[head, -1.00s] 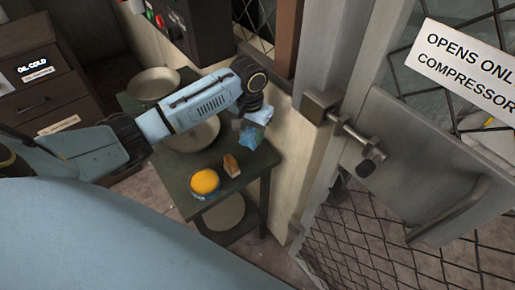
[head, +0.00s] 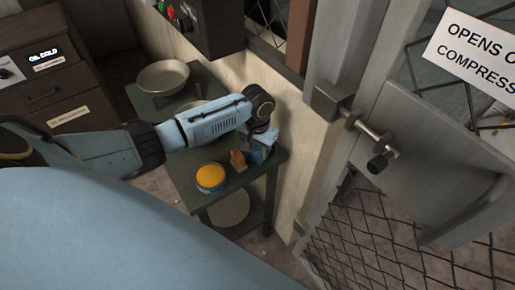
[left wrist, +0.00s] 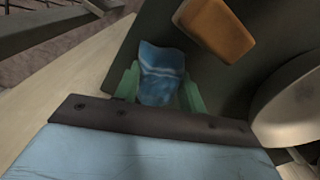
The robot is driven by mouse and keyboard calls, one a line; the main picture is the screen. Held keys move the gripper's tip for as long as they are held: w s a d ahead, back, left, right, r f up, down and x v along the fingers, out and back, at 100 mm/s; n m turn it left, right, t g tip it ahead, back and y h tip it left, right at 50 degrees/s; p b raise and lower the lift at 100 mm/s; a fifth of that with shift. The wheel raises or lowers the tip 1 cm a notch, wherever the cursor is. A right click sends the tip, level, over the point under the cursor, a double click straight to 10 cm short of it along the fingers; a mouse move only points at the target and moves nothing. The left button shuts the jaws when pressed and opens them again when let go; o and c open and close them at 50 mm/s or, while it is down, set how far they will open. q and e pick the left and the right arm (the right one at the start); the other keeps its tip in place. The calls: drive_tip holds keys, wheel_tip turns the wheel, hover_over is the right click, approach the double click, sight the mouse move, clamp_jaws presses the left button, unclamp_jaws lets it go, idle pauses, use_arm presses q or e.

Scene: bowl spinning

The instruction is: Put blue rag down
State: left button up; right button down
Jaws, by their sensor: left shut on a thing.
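The blue rag (head: 262,154) is at the right edge of the dark table (head: 185,170), just right of a brown block (head: 237,158). My left gripper (head: 259,142) is shut on the rag, low over the tabletop. In the left wrist view, the rag (left wrist: 162,62) sits between the green fingers of my left gripper (left wrist: 160,88), with its free end sticking out past them toward the block (left wrist: 214,28). I cannot tell whether the rag touches the table. My right gripper is not in view.
A tin with a yellow top (head: 210,176) stands at the table's front. A wall and a mesh door (head: 430,190) are close on the right.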

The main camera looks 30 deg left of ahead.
sight(258, 148)
use_arm(q)
drive_tip(key=shift+f, duration=0.1)
drive_tip(key=o, duration=0.9)
wheel_tip(258, 148, up, 12)
drive_tip(key=shift+r+p, duration=0.15)
drive_tip(key=shift+p, duration=0.85)
